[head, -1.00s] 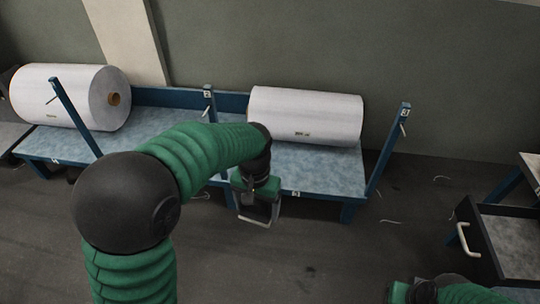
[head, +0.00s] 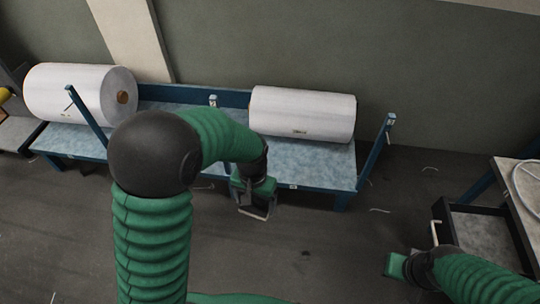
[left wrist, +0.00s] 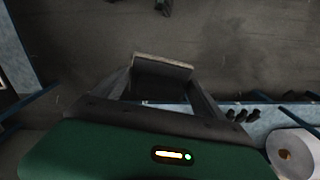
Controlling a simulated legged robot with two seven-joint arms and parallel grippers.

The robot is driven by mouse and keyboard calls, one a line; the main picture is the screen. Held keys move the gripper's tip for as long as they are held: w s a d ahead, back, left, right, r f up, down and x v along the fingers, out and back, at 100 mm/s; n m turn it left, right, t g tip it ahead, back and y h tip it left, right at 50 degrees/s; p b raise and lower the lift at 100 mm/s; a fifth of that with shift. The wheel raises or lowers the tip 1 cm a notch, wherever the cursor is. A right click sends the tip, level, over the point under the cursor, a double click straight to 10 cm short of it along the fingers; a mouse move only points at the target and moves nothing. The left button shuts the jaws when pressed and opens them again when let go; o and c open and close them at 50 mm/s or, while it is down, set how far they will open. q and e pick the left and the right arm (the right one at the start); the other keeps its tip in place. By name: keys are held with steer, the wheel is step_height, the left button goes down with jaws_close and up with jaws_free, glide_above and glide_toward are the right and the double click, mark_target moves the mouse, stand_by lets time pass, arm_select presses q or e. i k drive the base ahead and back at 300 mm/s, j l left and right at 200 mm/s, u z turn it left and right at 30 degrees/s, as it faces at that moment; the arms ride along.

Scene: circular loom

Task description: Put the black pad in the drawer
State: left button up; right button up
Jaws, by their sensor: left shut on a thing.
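My left gripper (head: 255,207) hangs over the dark floor in front of the blue rack in the head view, pointing down. It is shut on the black pad, a dark flat piece (left wrist: 160,80) between its fingers in the left wrist view. The pad is hard to make out in the head view. The drawer (head: 488,232) is at the right of the head view, pulled open, with black walls, a grey bottom and a pale handle (head: 435,233). No object shows in its visible part. My right gripper (head: 396,265) is just left of the drawer; its fingers cannot be made out.
Two large white rolls (head: 302,114) (head: 75,92) lie on the blue rack (head: 318,165), which has upright posts. A table (head: 520,185) with a white ring-shaped item stands above the drawer at the right. The floor (head: 330,240) between rack and drawer is open, with small scraps.

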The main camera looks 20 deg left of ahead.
mark_target(490, 234)
steer(key=z, duration=0.35)
steer(key=i+l+z, duration=1.2)
steer(key=i, duration=0.45)
